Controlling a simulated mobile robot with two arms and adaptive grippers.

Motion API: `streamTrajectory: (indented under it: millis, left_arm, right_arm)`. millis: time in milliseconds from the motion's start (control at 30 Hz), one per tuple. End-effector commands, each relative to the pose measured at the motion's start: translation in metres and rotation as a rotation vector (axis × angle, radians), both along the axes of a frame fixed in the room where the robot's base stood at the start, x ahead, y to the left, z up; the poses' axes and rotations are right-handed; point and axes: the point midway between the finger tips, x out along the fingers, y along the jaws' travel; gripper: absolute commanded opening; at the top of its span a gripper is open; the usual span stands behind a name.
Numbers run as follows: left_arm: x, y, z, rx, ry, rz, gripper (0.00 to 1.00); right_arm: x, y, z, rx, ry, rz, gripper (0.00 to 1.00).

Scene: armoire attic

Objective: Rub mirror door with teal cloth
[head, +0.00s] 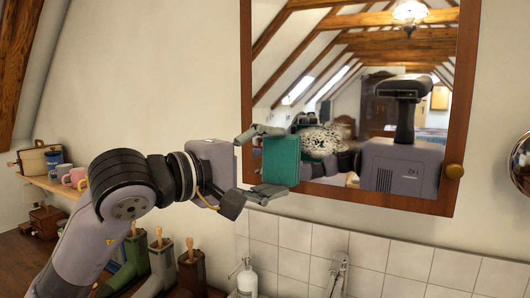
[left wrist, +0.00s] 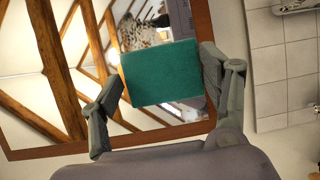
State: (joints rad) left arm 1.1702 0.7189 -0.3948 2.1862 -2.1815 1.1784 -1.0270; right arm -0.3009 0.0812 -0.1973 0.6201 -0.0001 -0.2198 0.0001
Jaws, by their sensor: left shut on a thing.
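The mirror door (head: 350,90) hangs on the wall at the upper right of the head view. In the left wrist view the cloth (left wrist: 161,73) sits flat in front of the mirror glass (left wrist: 40,95), between the fingers. I cannot tell whether the cloth touches the glass. My right gripper is not in view.
White tiles (head: 300,235) line the wall below the mirror, with a soap dispenser (head: 246,278) and a faucet (head: 339,268) in front. Boots (head: 162,262) stand at the lower left. A shelf (head: 48,184) with a pot and mugs is at the far left.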

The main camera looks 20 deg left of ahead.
Motion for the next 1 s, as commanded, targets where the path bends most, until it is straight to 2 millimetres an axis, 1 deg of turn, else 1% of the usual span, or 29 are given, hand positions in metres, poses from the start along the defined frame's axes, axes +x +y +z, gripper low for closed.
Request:
streamTrajectory:
  millis: [33, 100, 233, 367, 700, 833, 1000]
  left_arm:
    - [-0.002, 0.003, 0.009, -0.004, -0.021, 0.007, 0.48]
    - [-0.005, 0.006, 0.019, -0.008, -0.039, 0.013, 0.48]
    - [-0.004, 0.008, 0.026, -0.011, -0.050, 0.017, 0.48]
    - [0.004, 0.006, 0.028, -0.010, -0.051, 0.016, 0.48]
    - [0.038, -0.001, 0.027, -0.010, -0.048, 0.015, 0.48]
    - [0.047, -0.003, 0.027, -0.010, -0.049, 0.016, 0.48]
    - [0.052, -0.003, 0.025, -0.008, -0.050, 0.016, 0.48]
  right_arm:
    - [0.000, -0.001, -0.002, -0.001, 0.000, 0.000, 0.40]
    - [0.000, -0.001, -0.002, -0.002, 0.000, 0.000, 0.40]
    - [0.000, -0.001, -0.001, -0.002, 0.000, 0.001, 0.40]
    - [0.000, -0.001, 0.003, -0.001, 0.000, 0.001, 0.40]
    - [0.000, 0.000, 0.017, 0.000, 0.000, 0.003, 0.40]
    - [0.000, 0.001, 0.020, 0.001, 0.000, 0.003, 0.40]
    - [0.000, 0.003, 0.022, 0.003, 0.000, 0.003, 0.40]
